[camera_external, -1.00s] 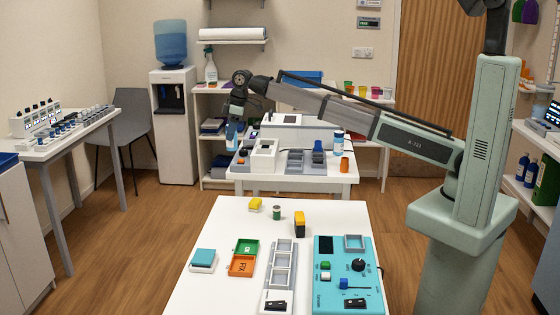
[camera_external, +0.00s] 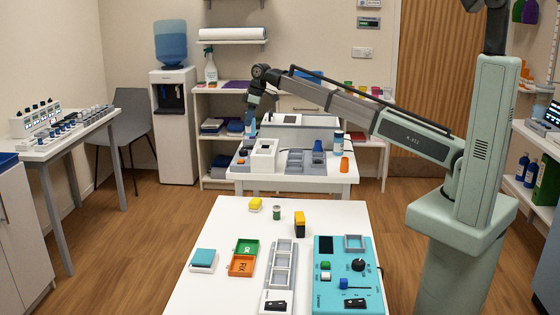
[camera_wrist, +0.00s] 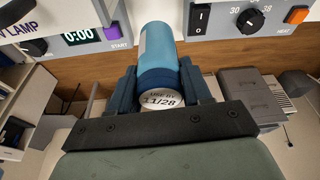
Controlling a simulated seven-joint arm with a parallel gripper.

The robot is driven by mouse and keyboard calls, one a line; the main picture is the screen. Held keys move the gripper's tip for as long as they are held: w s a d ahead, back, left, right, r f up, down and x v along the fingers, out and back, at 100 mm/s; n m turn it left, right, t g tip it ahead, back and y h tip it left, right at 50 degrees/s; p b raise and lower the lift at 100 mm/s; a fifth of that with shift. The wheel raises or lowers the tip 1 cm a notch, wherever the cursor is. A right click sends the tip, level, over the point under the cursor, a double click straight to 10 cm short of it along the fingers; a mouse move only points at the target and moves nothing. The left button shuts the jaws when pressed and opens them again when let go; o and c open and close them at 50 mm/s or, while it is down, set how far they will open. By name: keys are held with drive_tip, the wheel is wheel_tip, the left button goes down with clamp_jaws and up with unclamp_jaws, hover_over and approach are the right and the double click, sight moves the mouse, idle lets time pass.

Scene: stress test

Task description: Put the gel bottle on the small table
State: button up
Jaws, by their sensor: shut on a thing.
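My gripper (camera_external: 254,108) is shut on a blue bottle (camera_external: 250,128), which seems to be the gel bottle. In the wrist view, my gripper (camera_wrist: 160,82) has a dark finger on each side of the bottle (camera_wrist: 158,48). The bottle's near end shows a white round label reading "USE BY 11/28". In the external view the bottle hangs over the back white table (camera_external: 290,188), at its left part; its exact height above it is unclear. A white table (camera_external: 215,225) stands in front and another (camera_external: 75,145) at the left; which is the small table is not clear.

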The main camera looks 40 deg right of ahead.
sight(249, 133)
drive_tip(key=shift+f, duration=3.25)
drive_tip(key=o, duration=1.1)
drive_tip(key=shift+f, duration=0.1)
drive_tip(key=v, duration=1.2)
